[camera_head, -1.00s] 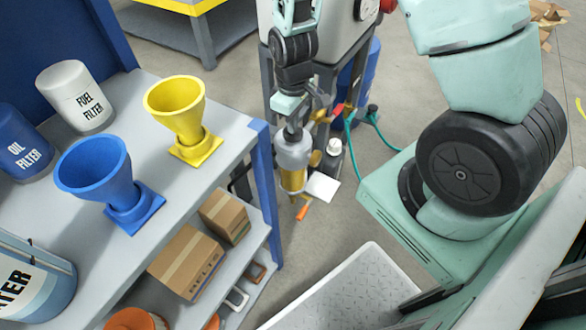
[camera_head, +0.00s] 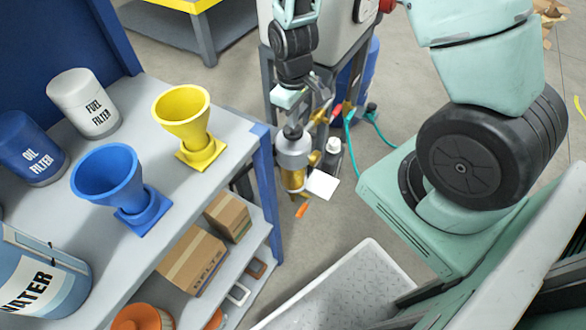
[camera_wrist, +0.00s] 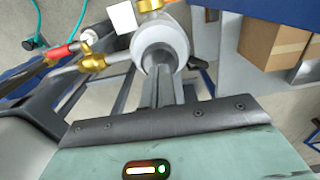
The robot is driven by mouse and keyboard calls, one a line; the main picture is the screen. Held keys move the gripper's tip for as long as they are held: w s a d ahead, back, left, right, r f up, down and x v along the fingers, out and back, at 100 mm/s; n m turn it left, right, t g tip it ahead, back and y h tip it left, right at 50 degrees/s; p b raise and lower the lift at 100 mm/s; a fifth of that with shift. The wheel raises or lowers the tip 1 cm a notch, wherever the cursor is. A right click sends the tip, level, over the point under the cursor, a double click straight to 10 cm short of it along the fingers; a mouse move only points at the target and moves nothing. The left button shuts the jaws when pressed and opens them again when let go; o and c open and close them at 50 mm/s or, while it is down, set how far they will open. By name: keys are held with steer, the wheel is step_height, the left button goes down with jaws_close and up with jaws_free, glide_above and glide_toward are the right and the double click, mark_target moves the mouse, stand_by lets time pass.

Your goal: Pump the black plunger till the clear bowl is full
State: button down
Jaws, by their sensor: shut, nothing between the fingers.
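The pump unit has a grey-white filter head (camera_head: 293,148) with brass fittings at its side; it also shows large in the wrist view (camera_wrist: 160,42). Below it hangs the clear bowl (camera_head: 293,180), which looks amber; I cannot read its fill level. The black plunger (camera_head: 292,131) shows as a small dark knob on top of the head. My gripper (camera_wrist: 162,85) is shut and empty, its fingers pointing at the filter head from above. In the wrist view the fingers hide most of the plunger, and I cannot tell whether they touch it.
A workbench (camera_head: 235,135) on the left holds a yellow funnel (camera_head: 184,120), a blue funnel (camera_head: 108,180) and filter cans. Boxes (camera_head: 192,262) lie on its lower shelf. A white card (camera_head: 321,186) and a white-capped bottle (camera_head: 333,150) are beside the bowl. A teal hose (camera_head: 378,132) runs right.

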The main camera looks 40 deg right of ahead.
step_height(320, 180, up, 6)
steer(key=p, duration=0.5)
